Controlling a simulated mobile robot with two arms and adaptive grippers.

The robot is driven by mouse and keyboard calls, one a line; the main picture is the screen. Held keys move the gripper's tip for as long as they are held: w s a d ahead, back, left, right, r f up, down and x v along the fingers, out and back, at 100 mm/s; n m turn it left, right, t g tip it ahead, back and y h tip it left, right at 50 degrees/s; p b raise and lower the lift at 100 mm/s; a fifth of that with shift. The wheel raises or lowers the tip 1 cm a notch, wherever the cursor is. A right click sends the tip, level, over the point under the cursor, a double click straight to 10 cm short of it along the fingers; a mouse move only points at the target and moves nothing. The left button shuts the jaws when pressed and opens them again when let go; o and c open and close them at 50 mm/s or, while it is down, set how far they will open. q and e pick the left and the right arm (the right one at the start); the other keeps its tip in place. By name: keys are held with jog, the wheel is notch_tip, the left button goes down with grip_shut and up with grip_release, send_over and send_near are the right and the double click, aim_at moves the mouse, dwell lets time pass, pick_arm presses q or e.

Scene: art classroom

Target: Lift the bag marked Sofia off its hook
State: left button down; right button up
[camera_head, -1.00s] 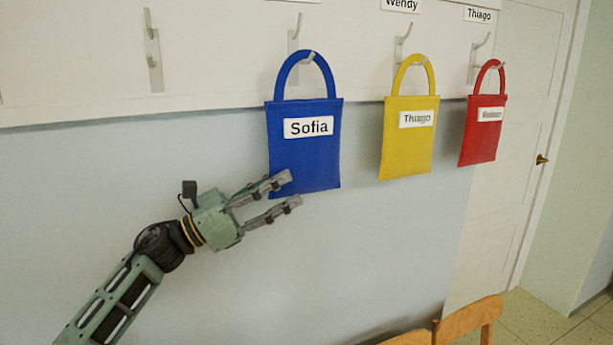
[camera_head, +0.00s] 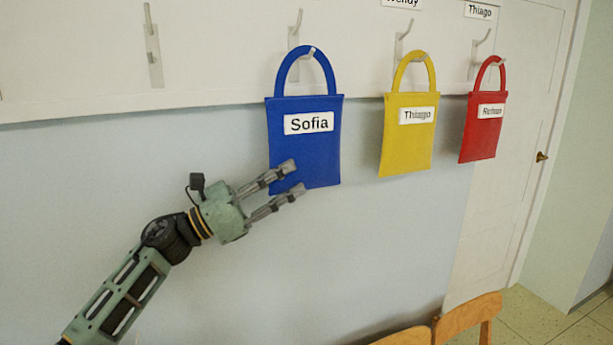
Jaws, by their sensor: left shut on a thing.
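The blue bag marked Sofia (camera_head: 305,148) hangs by its loop handle from a wall hook (camera_head: 297,38). The handle lies over the hook's lower prong. My left gripper (camera_head: 293,177) comes from the lower left and is shut on the bag's lower left part, one finger across its face and the other at its bottom edge. The finger contact behind the bag is hidden. The bag hangs nearly upright. My right gripper is out of view.
A yellow bag (camera_head: 407,150) marked Thiago and a red bag (camera_head: 482,140) hang to the right. An empty hook (camera_head: 152,50) is at the left. Chair backs (camera_head: 467,318) stand below right. The wall below the bags is clear.

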pick_arm(q)
jog(key=shift+r, duration=0.15)
jog(key=shift+r+p, duration=0.65)
jog(key=shift+r, duration=0.7)
jog(key=shift+s+d+p, duration=0.15)
jog(key=shift+s+d, duration=0.3)
jog(key=shift+s, duration=0.7)
jog(key=shift+s+d+p, duration=0.2)
jog(key=shift+s+d, duration=0.3)
jog(key=shift+s, duration=0.65)
jog(key=shift+s+d+p, duration=0.15)
jog(key=shift+s+d, duration=0.3)
jog(key=shift+s, duration=0.7)
